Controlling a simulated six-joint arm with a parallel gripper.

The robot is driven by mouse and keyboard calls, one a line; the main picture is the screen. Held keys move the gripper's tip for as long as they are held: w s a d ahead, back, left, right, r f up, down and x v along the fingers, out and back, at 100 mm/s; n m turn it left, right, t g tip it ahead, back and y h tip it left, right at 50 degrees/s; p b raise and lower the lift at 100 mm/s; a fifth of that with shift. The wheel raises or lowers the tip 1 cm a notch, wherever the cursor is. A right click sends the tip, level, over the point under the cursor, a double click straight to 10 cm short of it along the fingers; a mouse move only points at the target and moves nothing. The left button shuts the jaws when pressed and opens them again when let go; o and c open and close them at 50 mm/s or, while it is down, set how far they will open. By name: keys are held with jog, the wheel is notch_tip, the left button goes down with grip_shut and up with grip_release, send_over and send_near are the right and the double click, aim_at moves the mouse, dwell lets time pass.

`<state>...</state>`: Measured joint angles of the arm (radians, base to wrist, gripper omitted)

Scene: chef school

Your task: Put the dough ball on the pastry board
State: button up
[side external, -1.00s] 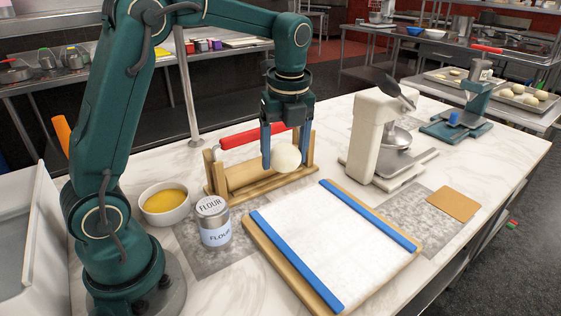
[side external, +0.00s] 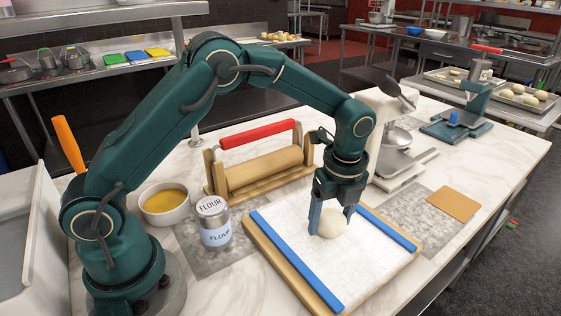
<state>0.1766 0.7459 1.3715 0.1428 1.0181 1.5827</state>
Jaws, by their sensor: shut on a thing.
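The pale, round dough ball (side external: 333,224) is between the blue-grey fingers of my gripper (side external: 331,221), which is shut on it. My gripper points down over the middle of the pastry board (side external: 280,270). The board has a wooden frame, a white floured surface and a blue strip along its left and right sides. The ball is at or just above the white surface; I cannot tell whether it touches. The fingers hide part of the ball's sides.
A rolling pin with a red handle (side external: 258,134) sits in a wooden stand behind the board. A flour tin (side external: 214,222) and a bowl of yellow liquid (side external: 165,203) stand to the left. A cream mixer (side external: 400,150) stands behind right. A small brown board (side external: 453,204) lies at right.

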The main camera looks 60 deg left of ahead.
aim_at(333, 232)
jog(key=shift+f, duration=0.15)
jog(key=o, duration=1.4)
notch_tip(333, 232, up, 11)
jog(key=d, duration=0.1)
jog(key=s+a+r+n+t+h, duration=0.1)
jog(key=s+a+r+n+t, duration=0.15)
jog(key=s+r+n, duration=0.5)
jog(key=s+a+f+n+t, duration=0.2)
jog(key=s+f+n, duration=0.3)
jog(key=s+n, duration=0.5)
jog(key=shift+s+f+n+t, duration=0.15)
jog(key=shift+s+n+t, duration=0.2)
jog(key=shift+n, duration=1.4)
